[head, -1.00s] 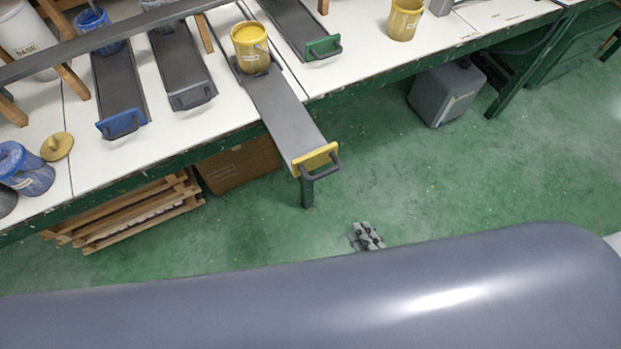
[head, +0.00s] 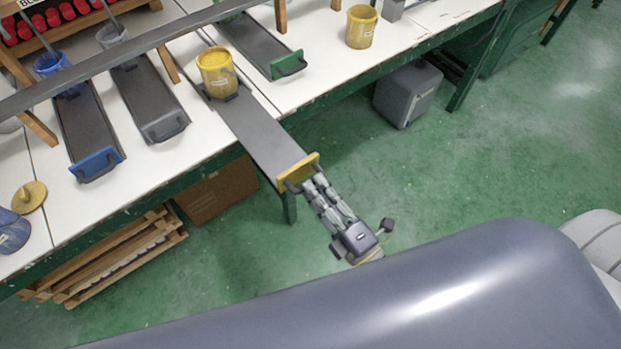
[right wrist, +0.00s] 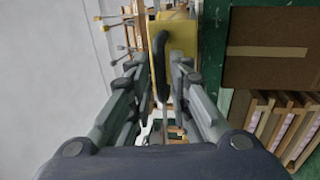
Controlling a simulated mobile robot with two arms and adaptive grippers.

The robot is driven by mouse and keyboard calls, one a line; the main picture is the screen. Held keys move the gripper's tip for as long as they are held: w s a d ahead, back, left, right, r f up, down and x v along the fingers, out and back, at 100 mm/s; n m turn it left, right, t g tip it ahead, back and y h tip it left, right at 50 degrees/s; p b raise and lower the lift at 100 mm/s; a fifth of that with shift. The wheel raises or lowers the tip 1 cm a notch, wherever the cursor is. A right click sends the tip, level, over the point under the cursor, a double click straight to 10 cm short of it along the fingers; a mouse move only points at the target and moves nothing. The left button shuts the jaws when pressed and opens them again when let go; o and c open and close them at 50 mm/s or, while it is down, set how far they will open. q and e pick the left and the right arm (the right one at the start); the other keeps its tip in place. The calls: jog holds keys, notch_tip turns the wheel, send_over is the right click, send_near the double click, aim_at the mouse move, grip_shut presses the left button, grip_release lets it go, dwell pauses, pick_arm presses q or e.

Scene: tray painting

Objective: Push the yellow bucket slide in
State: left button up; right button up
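The yellow bucket (head: 217,74) stands upright on the grey slide (head: 262,138), towards the slide's back end. The slide sticks out past the front edge of the table. Its yellow front plate (head: 297,173) has a dark handle, which shows in the right wrist view (right wrist: 160,68). My right gripper (head: 314,184) is at the plate, its fingers open on either side of the handle. In the right wrist view my right gripper (right wrist: 160,75) shows a gap beside the handle. My left gripper is not in view.
The white table (head: 205,130) also holds a blue-fronted slide (head: 85,125), a grey slide (head: 150,95) and a green-fronted slide (head: 258,45). Another yellow bucket (head: 361,27) stands at the back right. A grey canister (head: 408,93) and a wooden pallet (head: 110,255) are on the floor.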

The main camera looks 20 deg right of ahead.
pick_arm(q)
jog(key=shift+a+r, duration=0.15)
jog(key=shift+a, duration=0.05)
pick_arm(e)
jog(key=shift+x, duration=1.3)
jog(key=shift+c, duration=0.5)
grip_shut()
